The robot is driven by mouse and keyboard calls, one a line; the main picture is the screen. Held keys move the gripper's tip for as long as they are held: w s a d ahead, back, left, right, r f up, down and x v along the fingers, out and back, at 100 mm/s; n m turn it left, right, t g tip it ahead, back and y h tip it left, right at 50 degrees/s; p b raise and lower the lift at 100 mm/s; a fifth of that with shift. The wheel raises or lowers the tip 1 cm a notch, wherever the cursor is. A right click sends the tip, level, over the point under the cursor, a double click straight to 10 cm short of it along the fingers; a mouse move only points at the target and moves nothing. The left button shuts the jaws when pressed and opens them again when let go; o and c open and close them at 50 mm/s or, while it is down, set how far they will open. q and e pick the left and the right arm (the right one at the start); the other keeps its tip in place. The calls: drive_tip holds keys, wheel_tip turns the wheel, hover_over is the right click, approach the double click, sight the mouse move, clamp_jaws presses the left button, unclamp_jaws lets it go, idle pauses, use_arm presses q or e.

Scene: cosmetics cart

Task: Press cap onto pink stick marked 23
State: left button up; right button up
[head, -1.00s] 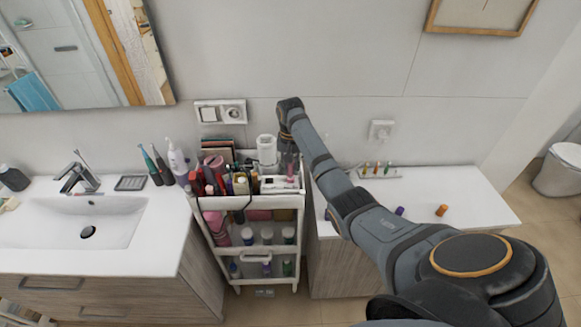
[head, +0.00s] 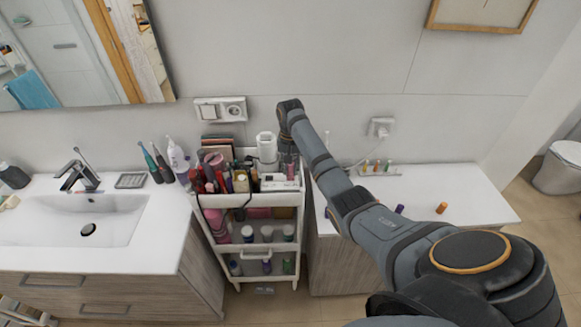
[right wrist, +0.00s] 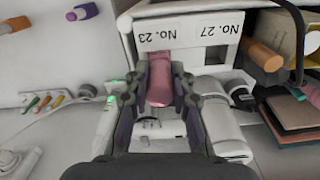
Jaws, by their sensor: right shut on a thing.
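A white holder (right wrist: 190,32) with labels "No. 23" and "No. 27" stands on the top of the cart, and it also shows in the head view (head: 281,185). A pink piece (right wrist: 159,86) sits right by the "No. 23" label. My right gripper (right wrist: 166,92) is shut on this pink piece, with one finger on each side. The fingers hide part of it, and I cannot tell where cap and stick meet. In the head view, my right gripper (head: 289,152) points down over the holder. My left gripper is not in view.
The cart (head: 212,203) is crowded with bottles and tubes left of the holder. A white cylinder (head: 266,148) stands close behind. On the right counter (head: 468,190) lie an orange piece (head: 441,208), a purple piece (head: 399,209) and a small rack (head: 380,170) of coloured items.

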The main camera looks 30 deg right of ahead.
drive_tip(key=o, duration=0.8)
drive_tip(key=o, duration=0.5)
drive_tip(key=shift+r, duration=0.1)
drive_tip(key=shift+r, duration=3.95)
